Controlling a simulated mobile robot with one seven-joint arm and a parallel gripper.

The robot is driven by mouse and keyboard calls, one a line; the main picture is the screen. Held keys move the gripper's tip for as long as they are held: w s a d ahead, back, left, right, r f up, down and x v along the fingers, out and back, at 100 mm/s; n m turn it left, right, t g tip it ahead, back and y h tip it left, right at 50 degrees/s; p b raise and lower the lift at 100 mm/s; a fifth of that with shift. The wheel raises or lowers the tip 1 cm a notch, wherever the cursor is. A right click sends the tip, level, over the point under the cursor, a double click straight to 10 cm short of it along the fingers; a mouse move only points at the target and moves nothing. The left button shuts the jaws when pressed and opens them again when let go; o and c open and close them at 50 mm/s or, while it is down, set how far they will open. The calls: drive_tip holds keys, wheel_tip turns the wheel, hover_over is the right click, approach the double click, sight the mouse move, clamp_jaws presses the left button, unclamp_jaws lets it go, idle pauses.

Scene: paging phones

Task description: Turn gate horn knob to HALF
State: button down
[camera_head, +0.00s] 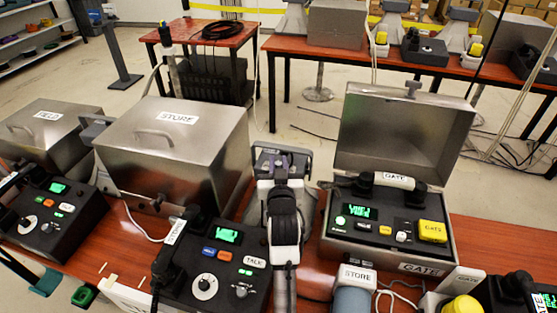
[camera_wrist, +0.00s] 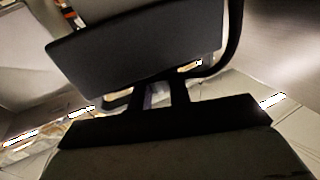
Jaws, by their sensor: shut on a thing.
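A grey horn (camera_head: 281,155) stands between the STORE box and the open GATE case in the head view; I can read no label on it. In the wrist view the horn's dark grey body (camera_wrist: 135,45) fills the upper part, with a curved bracket on its right. My gripper (camera_head: 279,168) reaches it from the front and is shut at its near face. In the wrist view the gripper's two fingers (camera_wrist: 160,95) close on a small part below the horn's body, which I take as the knob. The fingers hide the knob, and its setting cannot be read.
The GATE case (camera_head: 448,252) stands open on the right with its phone and lit display inside. The closed STORE box (camera_head: 175,150) is on the left. The STORE phone unit (camera_head: 212,275) lies close to my arm's left.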

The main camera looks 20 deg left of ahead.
drive_tip(key=shift+d+f+n+g+y+b, duration=0.15)
drive_tip(key=shift+n+g+y+b, duration=0.55)
drive_tip(key=shift+n+y+b, duration=0.55)
drive_tip(key=shift+n+g+y+b, duration=0.25)
drive_tip(key=shift+g+y+b, duration=0.15)
drive_tip(key=shift+y+b, duration=0.45)
drive_tip(key=shift+n+g+y+b, duration=0.3)
drive_tip(key=shift+n+y+b, duration=0.1)
drive_tip(key=shift+y+b, duration=0.1)
drive_tip(key=c, duration=1.4)
unclamp_jaws()
drive_tip(key=shift+o, duration=0.2)
drive_tip(key=b+v, duration=0.4)
drive_tip(key=v, duration=0.9)
drive_tip(key=shift+s+d, duration=0.15)
drive_tip(key=shift+s, duration=0.15)
drive_tip(key=shift+s, duration=0.1)
